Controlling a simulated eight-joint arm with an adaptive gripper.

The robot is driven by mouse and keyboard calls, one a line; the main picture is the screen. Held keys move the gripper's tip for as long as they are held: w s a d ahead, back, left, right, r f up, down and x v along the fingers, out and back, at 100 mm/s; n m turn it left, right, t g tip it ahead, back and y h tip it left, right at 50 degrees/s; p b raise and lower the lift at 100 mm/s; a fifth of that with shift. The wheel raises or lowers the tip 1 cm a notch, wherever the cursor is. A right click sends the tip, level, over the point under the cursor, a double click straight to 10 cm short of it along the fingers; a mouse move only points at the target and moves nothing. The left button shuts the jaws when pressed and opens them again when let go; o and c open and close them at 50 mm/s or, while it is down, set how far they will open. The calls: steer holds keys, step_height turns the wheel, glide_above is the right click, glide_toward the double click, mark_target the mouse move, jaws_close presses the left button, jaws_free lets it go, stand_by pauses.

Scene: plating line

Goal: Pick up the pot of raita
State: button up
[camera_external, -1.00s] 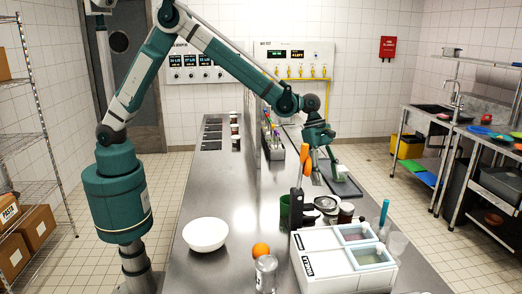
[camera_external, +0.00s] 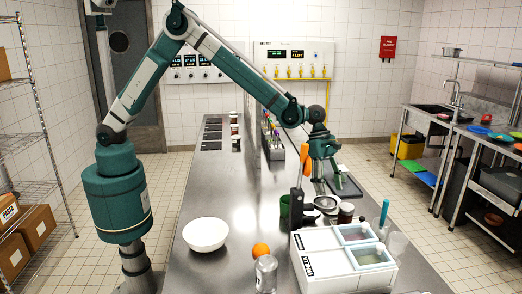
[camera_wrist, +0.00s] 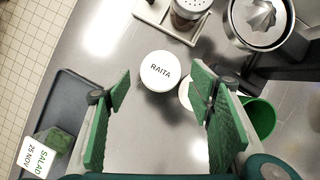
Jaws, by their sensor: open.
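The pot of raita (camera_wrist: 160,70) shows in the wrist view as a round white lid marked RAITA, standing on the steel counter. My gripper (camera_wrist: 165,90) is open, with green finger pads on either side of the pot's place in the picture. The pot lies ahead of the fingertips, between their lines, and nothing is between the pads. In the external view my gripper (camera_external: 322,160) is above the far part of the counter. I cannot make out the pot there.
In the wrist view, a juicer (camera_wrist: 262,18), a shaker (camera_wrist: 188,14) on a white tray and a green cup (camera_wrist: 260,118) are close by. A dark tray (camera_wrist: 66,92) with a salad tub (camera_wrist: 36,155) is at left.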

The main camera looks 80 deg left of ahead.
steer(key=shift+d+f, duration=0.1)
steer(key=shift+f, duration=0.2)
steer(key=shift+x, duration=2.5)
steer(key=c, duration=0.9)
